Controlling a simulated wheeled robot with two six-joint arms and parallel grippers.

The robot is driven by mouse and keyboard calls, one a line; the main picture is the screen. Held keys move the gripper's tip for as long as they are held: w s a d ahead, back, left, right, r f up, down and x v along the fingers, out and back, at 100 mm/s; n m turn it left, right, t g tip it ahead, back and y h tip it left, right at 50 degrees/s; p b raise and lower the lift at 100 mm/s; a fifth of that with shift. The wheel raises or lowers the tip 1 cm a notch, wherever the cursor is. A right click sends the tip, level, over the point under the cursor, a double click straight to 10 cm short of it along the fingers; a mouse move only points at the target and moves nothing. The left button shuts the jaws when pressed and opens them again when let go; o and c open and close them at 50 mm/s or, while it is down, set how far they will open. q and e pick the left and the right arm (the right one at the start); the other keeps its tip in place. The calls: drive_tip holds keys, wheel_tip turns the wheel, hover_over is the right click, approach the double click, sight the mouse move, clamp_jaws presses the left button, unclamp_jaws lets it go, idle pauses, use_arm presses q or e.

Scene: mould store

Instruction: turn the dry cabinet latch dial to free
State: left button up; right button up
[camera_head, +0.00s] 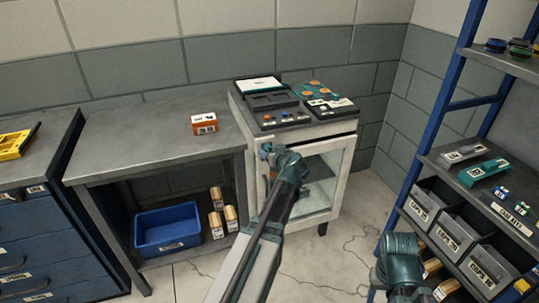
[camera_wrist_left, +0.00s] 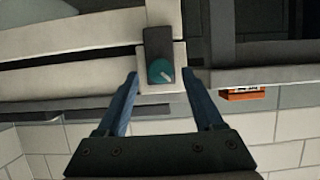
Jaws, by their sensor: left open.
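The dry cabinet (camera_head: 342,178) is pale, with a glass door, and stands right of the workbench. In the left wrist view its latch dial (camera_wrist_left: 158,73) is a round teal knob with a pale mark toward the lower right. The dial sits at the end of a dark block on the pale cabinet front. My left gripper (camera_wrist_left: 160,76) is open, with one finger on each side of the dial and gaps visible between. In the head view my left gripper (camera_head: 268,151) is at the door's upper left and hides the dial. My right gripper is not visible; only part of that arm shows.
Trays and devices (camera_head: 271,102) lie on the cabinet top. A grey workbench (camera_head: 140,135) on the left carries an orange box (camera_head: 204,123), with a blue bin (camera_head: 168,228) beneath. A blue-framed shelf rack (camera_head: 431,130) stands at the right. Some floor is clear before the cabinet.

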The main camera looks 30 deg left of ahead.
use_arm(q)
drive_tip(key=shift+x, duration=0.75)
clamp_jaws()
